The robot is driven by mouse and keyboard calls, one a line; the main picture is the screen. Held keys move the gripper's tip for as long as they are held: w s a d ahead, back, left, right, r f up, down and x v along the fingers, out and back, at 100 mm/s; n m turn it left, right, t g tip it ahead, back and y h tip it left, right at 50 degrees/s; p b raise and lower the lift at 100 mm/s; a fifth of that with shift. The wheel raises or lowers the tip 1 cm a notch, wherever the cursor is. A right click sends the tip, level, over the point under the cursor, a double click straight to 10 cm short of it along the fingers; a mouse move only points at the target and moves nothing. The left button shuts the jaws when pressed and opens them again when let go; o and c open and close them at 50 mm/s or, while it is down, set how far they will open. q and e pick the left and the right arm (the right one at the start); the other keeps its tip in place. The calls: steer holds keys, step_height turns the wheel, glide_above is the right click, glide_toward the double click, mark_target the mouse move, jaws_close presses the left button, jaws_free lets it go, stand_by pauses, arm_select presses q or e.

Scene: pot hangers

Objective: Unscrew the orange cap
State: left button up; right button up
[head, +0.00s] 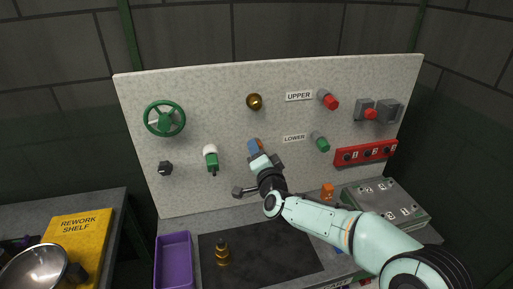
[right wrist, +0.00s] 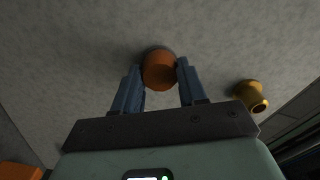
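The orange cap (right wrist: 159,70) is a round, rust-orange piece on the light speckled panel, seen nearly end-on in the right wrist view. In the head view only a sliver of the cap (head: 260,144) shows behind my gripper. My right gripper (head: 256,146) reaches up to the panel's middle. In the right wrist view its blue fingers (right wrist: 160,76) stand on either side of the cap and appear to touch it, with no clear gap. The cap's thread is hidden. My left gripper is in neither view.
A brass knob (head: 254,102) sits above the cap. A green-and-white fitting (head: 211,158) is to its left, and a green knob (head: 320,142) to its right. Below are a dark mat (head: 290,260), a brass piece (head: 222,254), a purple tray (head: 174,262) and an orange block (head: 327,190).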

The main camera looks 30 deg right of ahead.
steer(key=n, duration=2.1)
steer(key=shift+n, duration=0.4)
steer(key=o, duration=1.3)
